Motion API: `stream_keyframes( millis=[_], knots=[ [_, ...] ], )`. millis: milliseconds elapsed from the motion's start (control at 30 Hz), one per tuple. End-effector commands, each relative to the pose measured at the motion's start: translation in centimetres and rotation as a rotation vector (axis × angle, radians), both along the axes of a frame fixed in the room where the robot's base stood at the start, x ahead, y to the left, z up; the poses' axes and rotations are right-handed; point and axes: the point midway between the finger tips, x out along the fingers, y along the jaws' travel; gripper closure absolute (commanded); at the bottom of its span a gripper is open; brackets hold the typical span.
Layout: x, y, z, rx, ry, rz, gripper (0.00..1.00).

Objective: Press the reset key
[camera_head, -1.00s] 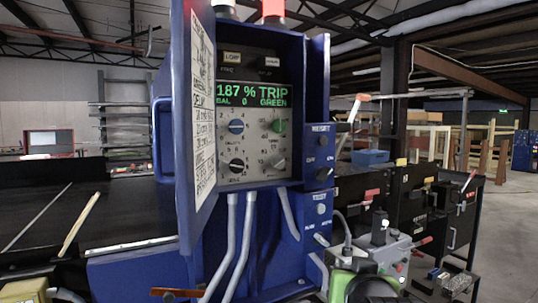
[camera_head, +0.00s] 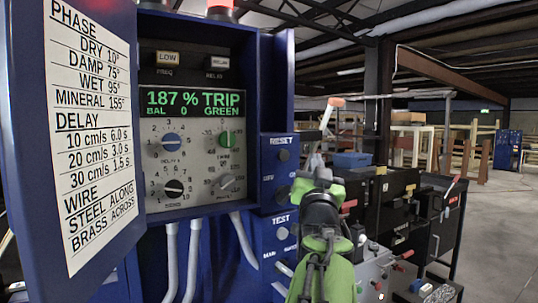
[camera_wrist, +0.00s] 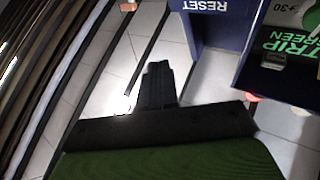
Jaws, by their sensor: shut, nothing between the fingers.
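The blue side panel labelled RESET (camera_head: 281,141) is right of the open control cabinet. The fingertips appear apart from the panel. The button does not show in the wrist view.
The cabinet display (camera_head: 203,103) reads 187 % TRIP, BAL 0 GREEN. The open cabinet door (camera_head: 75,230) carries a printed chart. A TEST panel (camera_head: 283,218) lies below the reset panel. Dark machinery (camera_head: 400,205) stands to the right, with open floor beyond.

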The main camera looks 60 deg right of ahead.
Motion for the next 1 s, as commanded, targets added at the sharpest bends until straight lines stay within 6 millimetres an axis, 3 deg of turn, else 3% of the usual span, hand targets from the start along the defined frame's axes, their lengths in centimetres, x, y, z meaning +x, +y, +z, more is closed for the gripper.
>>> stream_keyframes(
  millis=[233,700,1000],
  knots=[
    [0.8,-0.3,0.0,0.004,0.002,0.005,1.0],
    [6.7,-3.3,0.1,0.003,0.002,0.005,1.0],
    [8.0,-4.0,-0.1,0.003,0.002,0.003,1.0]
  ],
)
